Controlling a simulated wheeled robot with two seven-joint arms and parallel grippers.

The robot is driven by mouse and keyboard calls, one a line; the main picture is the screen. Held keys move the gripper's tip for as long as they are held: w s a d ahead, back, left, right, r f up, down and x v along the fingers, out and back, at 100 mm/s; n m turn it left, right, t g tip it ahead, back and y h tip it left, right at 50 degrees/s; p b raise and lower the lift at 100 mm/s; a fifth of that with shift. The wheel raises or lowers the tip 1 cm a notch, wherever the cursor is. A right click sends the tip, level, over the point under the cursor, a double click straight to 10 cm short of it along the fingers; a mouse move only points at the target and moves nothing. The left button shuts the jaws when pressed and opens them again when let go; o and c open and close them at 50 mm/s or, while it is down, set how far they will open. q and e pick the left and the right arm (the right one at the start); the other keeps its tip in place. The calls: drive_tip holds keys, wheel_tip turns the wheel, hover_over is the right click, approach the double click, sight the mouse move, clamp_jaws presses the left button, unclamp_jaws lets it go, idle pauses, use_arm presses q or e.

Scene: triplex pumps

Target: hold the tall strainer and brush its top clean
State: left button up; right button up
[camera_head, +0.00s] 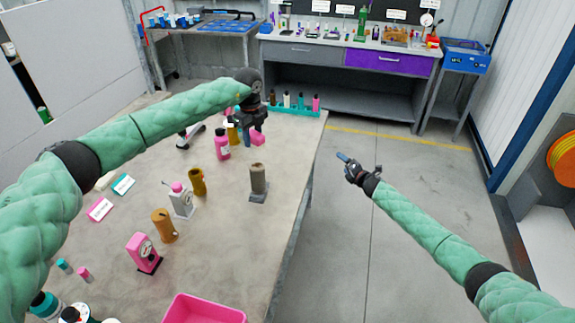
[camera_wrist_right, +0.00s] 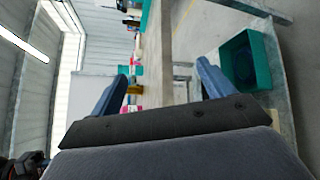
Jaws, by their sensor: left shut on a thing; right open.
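A tall grey-brown cylinder (camera_head: 258,179), which may be the tall strainer, stands upright on a dark square base near the table's right edge. Two ochre cylinders (camera_head: 197,183) (camera_head: 163,226) stand further left; I cannot tell which one is the strainer. My left gripper (camera_head: 253,134) is above the far right part of the table, behind the grey-brown cylinder. It is shut on a pink thing (camera_head: 258,138), possibly the brush, largely hidden by the fingers. My right gripper (camera_head: 345,159) is open and empty over the floor, right of the table; its blue fingers stand apart in the wrist view (camera_wrist_right: 160,88).
Pink bottles (camera_head: 222,146), a white-and-pink device (camera_head: 181,202) and a pink gauge device (camera_head: 144,254) stand on the table (camera_head: 215,250). A pink tray (camera_head: 203,310) lies at the front. A teal rack with bottles (camera_head: 293,109) is at the far edge. The floor on the right is clear.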

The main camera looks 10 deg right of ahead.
drive_tip(key=w+a+r+n+y, duration=0.2)
drive_tip(key=a+r+n+y, duration=0.1)
drive_tip(key=a+r+n, duration=0.3)
drive_tip(key=n+g+y, duration=0.6)
drive_tip(key=n+g, duration=0.8)
drive_tip(key=n, duration=0.7)
approach(258, 175)
wheel_tip(258, 175, down, 2)
drive_tip(key=w, duration=0.3)
drive_tip(key=x, duration=1)
drive_tip(key=shift+w+f, duration=0.1)
drive_tip(key=shift+f, duration=0.3)
drive_tip(key=c, duration=1.1)
